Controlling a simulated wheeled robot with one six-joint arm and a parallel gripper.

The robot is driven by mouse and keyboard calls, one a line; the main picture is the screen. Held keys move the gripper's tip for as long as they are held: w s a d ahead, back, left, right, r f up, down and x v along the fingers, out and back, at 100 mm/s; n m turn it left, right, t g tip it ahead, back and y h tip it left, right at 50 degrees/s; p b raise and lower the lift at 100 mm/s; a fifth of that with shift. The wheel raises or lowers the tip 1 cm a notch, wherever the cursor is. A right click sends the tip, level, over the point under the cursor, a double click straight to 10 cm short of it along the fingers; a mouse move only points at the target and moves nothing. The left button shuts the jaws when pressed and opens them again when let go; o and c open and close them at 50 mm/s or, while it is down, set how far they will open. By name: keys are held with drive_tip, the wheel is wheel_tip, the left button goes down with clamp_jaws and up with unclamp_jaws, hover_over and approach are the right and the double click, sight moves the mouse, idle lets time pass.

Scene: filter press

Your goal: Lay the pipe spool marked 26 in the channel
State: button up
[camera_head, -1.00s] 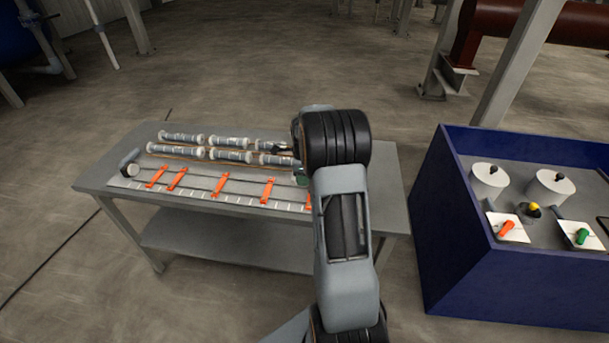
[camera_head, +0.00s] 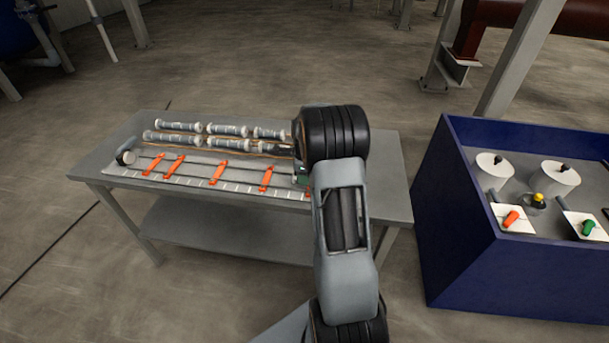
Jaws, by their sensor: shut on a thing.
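Pale grey pipe spools with white ends lie in two rows on the grey table, among them one at the back left (camera_head: 179,127). Their marks are too small to read, so I cannot tell which is 26. My gripper (camera_head: 287,149), mostly hidden behind my arm, is shut at the right end of the front row. It appears to hold the right front spool (camera_head: 266,147); I cannot tell whether that spool is lifted. The channel (camera_head: 195,172) appears to be the long grey strip along the table's front, crossed by several orange straps. My arm hides its right end.
A round white-ended fitting (camera_head: 126,157) stands at the strip's left end. The grey table (camera_head: 384,180) has bare room at its right.

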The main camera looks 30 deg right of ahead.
drive_tip(key=o, duration=1)
wheel_tip(320, 180, up, 14)
drive_tip(key=shift+f, duration=0.1)
idle(0.5)
drive_tip(key=s+a+r+n+t+p, duration=0.1)
drive_tip(key=s+a+n, duration=0.8)
drive_tip(key=a+n, duration=0.2)
drive_tip(key=s+a+r+n+t+p, duration=0.1)
drive_tip(key=s+a+r+n+t, duration=0.1)
drive_tip(key=s+a+n, duration=0.8)
drive_tip(key=a+n, duration=0.1)
drive_tip(key=n, duration=0.5)
drive_tip(key=shift+s+r+t+p, duration=0.25)
drive_tip(key=shift+r+t+p, duration=0.05)
drive_tip(key=shift+p, duration=0.1)
